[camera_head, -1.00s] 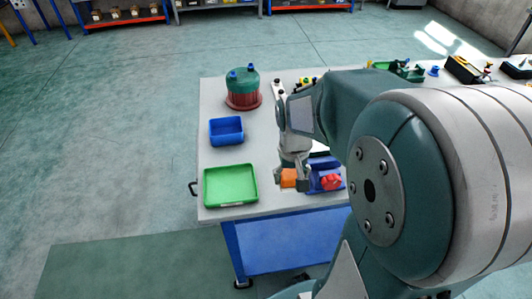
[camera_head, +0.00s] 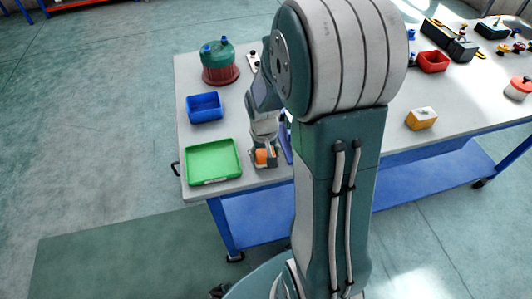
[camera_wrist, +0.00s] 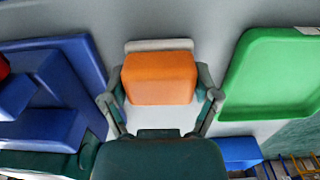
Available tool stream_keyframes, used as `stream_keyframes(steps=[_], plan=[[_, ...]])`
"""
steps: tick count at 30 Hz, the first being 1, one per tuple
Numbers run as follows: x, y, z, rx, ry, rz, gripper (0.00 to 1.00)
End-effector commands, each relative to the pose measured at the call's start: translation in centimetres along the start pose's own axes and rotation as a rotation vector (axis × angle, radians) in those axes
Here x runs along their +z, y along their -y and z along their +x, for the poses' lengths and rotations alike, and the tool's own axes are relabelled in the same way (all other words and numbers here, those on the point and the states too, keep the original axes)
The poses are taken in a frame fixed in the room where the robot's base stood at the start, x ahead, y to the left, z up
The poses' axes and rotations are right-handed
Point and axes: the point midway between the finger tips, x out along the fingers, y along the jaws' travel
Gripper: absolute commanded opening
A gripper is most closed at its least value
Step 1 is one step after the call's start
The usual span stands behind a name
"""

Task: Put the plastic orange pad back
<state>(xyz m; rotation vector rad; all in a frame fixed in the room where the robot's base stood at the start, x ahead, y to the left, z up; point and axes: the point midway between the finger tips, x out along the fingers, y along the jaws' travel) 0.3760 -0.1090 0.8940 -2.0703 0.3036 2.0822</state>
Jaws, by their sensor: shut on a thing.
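The orange pad (camera_wrist: 160,78) is a block with rounded edges, held between the two fingers of my gripper (camera_wrist: 160,95) in the wrist view. A pale grey strip shows just beyond its far edge. In the head view the orange pad (camera_head: 262,156) shows in my gripper (camera_head: 264,160), just right of the green tray (camera_head: 213,163). My gripper is shut on it, low over the table; I cannot tell whether the pad touches the surface. In the wrist view the green tray (camera_wrist: 270,75) is to the right and a blue holder (camera_wrist: 65,80) to the left.
A blue bin (camera_head: 204,107) and a green-topped, red-based drum (camera_head: 219,64) stand behind the green tray. A yellow block (camera_head: 421,118) and a red bin (camera_head: 433,61) are on the right. My arm hides the middle of the table (camera_head: 390,130).

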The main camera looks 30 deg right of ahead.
Motion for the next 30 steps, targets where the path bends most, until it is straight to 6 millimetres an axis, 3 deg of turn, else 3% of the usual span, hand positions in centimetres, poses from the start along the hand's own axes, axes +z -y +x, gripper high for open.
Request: stream_keyframes(steps=[4, 5, 6, 20, 23, 30], plan=[[0.0, 0.0, 0.3, 0.000, 0.000, 0.000, 0.34], [0.0, 0.0, 0.3, 0.000, -0.001, 0.000, 0.88], [0.0, 0.0, 0.3, 0.000, -0.001, 0.000, 1.00], [0.0, 0.0, 0.0, 0.000, -0.001, 0.000, 1.00], [-0.1, 0.0, -1.1, 0.000, -0.005, 0.000, 1.00], [-0.1, 0.0, -6.0, 0.000, -0.007, 0.000, 1.00]])
